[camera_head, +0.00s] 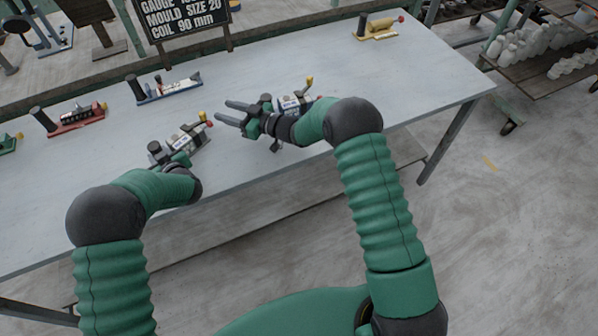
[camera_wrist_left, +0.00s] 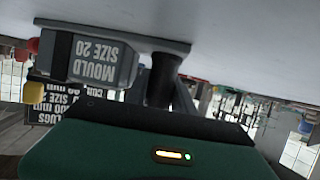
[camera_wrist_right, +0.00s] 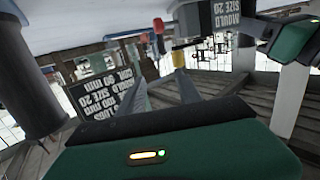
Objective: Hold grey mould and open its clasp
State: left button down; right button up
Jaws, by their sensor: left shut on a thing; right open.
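A grey mould (camera_head: 188,140) with a "MOULD SIZE 20" label stands near the table's front edge; it also shows in the left wrist view (camera_wrist_left: 92,62) and, partly, in the right wrist view (camera_wrist_right: 221,14). My left gripper (camera_head: 172,160) is shut on its black handle (camera_wrist_left: 163,78); the fingers are mostly hidden. The yellow knob (camera_wrist_right: 179,58) and red knob (camera_wrist_right: 158,25) are at the mould's far end from the handle. My right gripper (camera_head: 224,112) is open and empty, to the right of these knobs and apart from them.
Another grey mould (camera_head: 297,102) is partly hidden behind my right arm. A blue mould (camera_head: 168,90), a red mould (camera_head: 78,118) and a yellow mould (camera_head: 378,28) stand on the table (camera_head: 400,85). A black sign (camera_head: 185,18) stands behind.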

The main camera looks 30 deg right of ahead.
jog(key=s+d+m+g+h, duration=0.2)
jog(key=s+d+m+h, duration=0.2)
jog(key=s+d+h, duration=0.35)
jog(key=s+d+m+g+h, duration=0.1)
jog(key=s+g, duration=0.2)
jog(key=s, duration=0.7)
jog(key=s+d+f+m+g+h, duration=0.1)
jog(key=s+m+g+h, duration=0.1)
jog(key=s, duration=0.8)
jog(key=shift+f+g, duration=0.2)
jog(key=shift+g, duration=0.3)
